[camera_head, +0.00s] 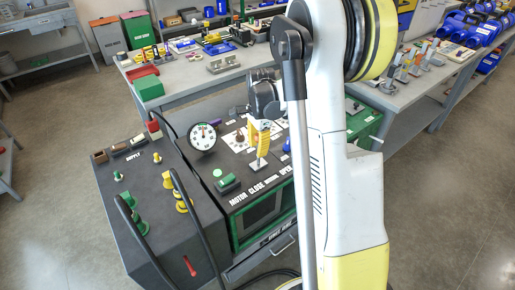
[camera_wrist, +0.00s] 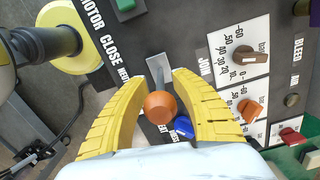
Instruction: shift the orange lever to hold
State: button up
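In the wrist view the orange lever shows as a round orange knob (camera_wrist: 160,107) above a flat metal plate, on the dark panel of the cart. My gripper (camera_wrist: 160,82) has its two yellow fingers apart, one on each side of the knob. I cannot tell whether either finger touches it. The panel lettering near the lever is partly covered by the fingers and knob. In the head view my gripper (camera_head: 259,150) is over the cart's control panel, and the orange lever is hard to make out there.
A blue knob (camera_wrist: 184,126) sits close to the right finger. Brown (camera_wrist: 250,57), orange (camera_wrist: 250,110) and red (camera_wrist: 291,136) dial knobs lie farther right. A round gauge (camera_head: 203,137) stands on the panel. Black hoses (camera_head: 190,215) rise from the cart's left box.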

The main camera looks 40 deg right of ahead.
jog(key=r, duration=1.1)
jog(key=shift+d+r, duration=0.2)
jog(key=shift+r, duration=0.2)
